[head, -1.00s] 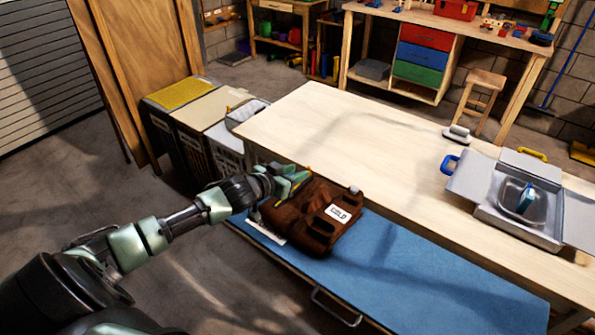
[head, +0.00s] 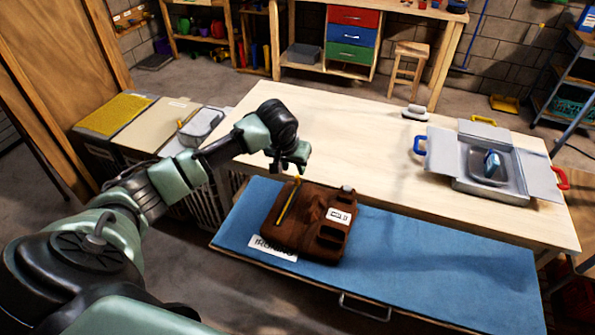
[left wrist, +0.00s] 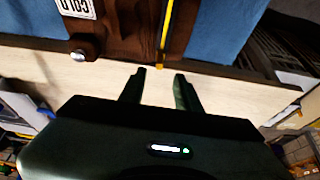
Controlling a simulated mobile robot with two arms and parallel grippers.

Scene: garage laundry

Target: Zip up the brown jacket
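The brown jacket (head: 312,238) lies flat and folded on the blue pad of the pulled-out board. A yellow zip strip (head: 288,202) runs along its left part, and a white label is on its right part. My left gripper (head: 291,160) is above the far edge of the jacket, apart from it. In the left wrist view its two fingers (left wrist: 159,88) are spread with nothing between them. The jacket (left wrist: 122,30) and the yellow strip (left wrist: 165,30) show beyond the fingertips there. My right gripper is not in view.
The blue pad (head: 430,260) is clear to the right of the jacket. The wooden table (head: 350,125) behind has free room. On it are an open grey case (head: 470,190) and a small grey iron-like item (head: 416,112). Bins (head: 145,125) stand at the left.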

